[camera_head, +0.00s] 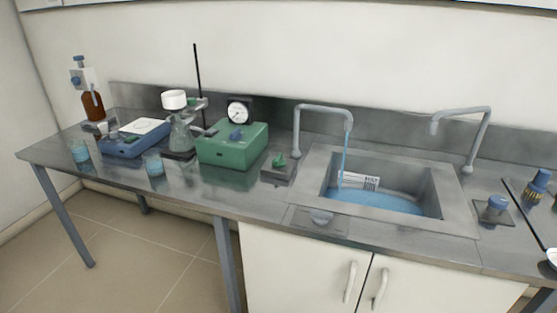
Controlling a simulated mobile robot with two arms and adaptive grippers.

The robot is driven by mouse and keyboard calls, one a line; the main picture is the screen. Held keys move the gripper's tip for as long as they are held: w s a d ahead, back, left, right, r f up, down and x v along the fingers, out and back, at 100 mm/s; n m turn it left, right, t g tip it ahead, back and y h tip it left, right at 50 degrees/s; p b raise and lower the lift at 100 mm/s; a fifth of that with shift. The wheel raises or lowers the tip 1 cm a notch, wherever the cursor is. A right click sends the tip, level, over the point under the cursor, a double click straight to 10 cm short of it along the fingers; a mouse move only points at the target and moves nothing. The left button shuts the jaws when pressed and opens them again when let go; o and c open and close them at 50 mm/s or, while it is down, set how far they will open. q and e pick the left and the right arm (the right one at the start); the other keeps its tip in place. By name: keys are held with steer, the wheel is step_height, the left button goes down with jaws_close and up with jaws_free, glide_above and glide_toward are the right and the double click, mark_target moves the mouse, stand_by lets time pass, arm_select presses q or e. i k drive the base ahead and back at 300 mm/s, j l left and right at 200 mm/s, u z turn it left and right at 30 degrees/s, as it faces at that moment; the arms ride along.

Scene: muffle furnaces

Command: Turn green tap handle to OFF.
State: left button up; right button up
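The green tap handle (279,160) sits on a small grey base on the steel bench, just left of the sink. A grey gooseneck tap (322,108) rises behind it, and a thin blue stream of water (344,150) falls from its spout into the sink (452,190). Blue water (380,203) stands in the basin. A white labelled object (358,180) lies in or just above the water. The handle's ON and OFF markings are too small to read. Neither of my grippers shows in this view.
Left of the handle stand a green pump box (233,150) with a gauge, a flask (183,135), a blue balance (135,143) and two beakers of blue liquid. The bench front edge beside the handle is mostly clear.

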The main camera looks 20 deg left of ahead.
mark_target(277, 162)
steer(key=i+j+z, duration=0.45)
steer(key=i+j, duration=0.25)
steer(key=j, duration=0.2)
